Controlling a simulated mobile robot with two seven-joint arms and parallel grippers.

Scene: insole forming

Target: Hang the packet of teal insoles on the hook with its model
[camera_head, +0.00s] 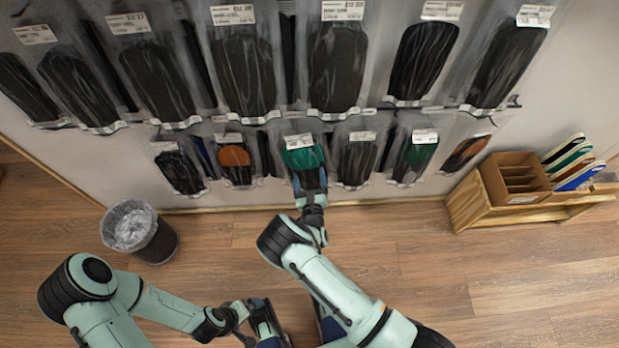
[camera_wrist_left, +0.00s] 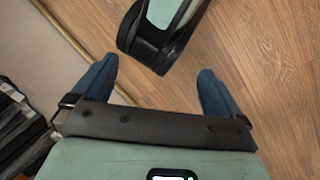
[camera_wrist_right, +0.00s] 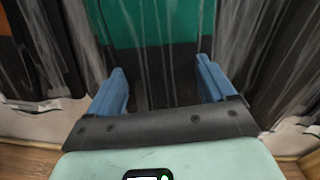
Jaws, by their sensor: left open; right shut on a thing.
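The packet of teal insoles (camera_head: 303,157) is at the lower row of the wall display, teal above and black below, with a white label (camera_head: 298,141) at its top. In the right wrist view the packet (camera_wrist_right: 155,25) fills the middle. My right gripper (camera_head: 309,176) is shut on this packet's lower part, one finger on each side of it (camera_wrist_right: 160,78). Whether the packet's top is on a hook cannot be told; the label covers that spot. My left gripper (camera_head: 268,318) is low in the head view; in the left wrist view it is open and empty (camera_wrist_left: 158,75).
Neighbouring packets hang close by: an orange-and-black one (camera_head: 235,160), a black one (camera_head: 356,158) and a green-and-black one (camera_head: 415,158). Larger black packets (camera_head: 338,65) hang above. A bin (camera_head: 140,230) stands left, a wooden box with insoles (camera_head: 490,200) right. The floor between is clear.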

